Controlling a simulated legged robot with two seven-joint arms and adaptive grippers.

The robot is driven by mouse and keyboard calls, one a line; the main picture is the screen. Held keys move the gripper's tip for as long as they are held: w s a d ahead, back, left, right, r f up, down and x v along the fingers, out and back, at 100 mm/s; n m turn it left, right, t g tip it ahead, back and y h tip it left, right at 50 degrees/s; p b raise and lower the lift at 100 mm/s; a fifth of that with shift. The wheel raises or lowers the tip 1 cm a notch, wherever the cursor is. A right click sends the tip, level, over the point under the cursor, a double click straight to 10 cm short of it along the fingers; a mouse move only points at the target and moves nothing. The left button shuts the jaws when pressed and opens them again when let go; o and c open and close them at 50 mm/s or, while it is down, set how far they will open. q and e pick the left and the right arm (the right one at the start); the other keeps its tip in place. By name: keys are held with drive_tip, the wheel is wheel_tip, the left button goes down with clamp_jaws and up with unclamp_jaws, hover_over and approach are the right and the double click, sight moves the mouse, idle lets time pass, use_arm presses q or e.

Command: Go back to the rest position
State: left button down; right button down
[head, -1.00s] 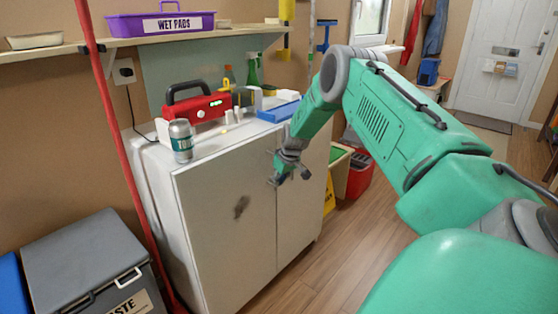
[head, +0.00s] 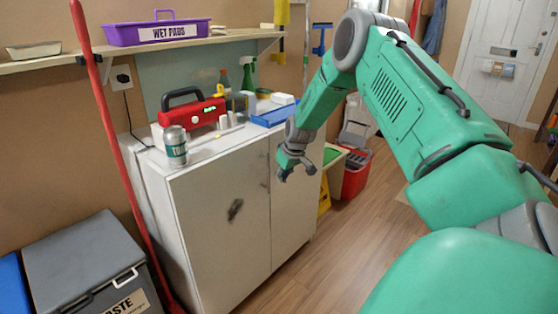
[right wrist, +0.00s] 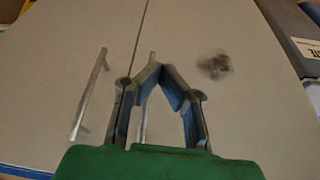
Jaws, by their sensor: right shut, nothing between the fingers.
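My right gripper (head: 297,172) hangs at the end of my green arm, in front of the right door of the white cabinet (head: 215,262) in the head view. It is shut and empty. In the right wrist view the two dark fingers (right wrist: 158,70) meet at their tips, with the cabinet doors (right wrist: 215,30) beyond them. Door handles (right wrist: 90,95) show behind and beside the fingers. A dark smudge (head: 236,209) is on the left door; it also shows in the right wrist view (right wrist: 214,66). My left gripper is not in view.
On the cabinet top are a can (head: 176,147), a red device (head: 190,113), bottles and a blue tray (head: 272,118). A red pole (head: 112,150) and a grey bin (head: 82,262) stand left. A red bucket (head: 354,180) stands right of the cabinet. Wooden floor (head: 335,245) is clear in front.

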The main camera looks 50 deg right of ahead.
drive_tip(key=v, duration=0.2)
drive_tip(key=shift+s+r, duration=0.3)
drive_tip(key=shift+s, duration=0.05)
drive_tip(key=shift+f, duration=0.1)
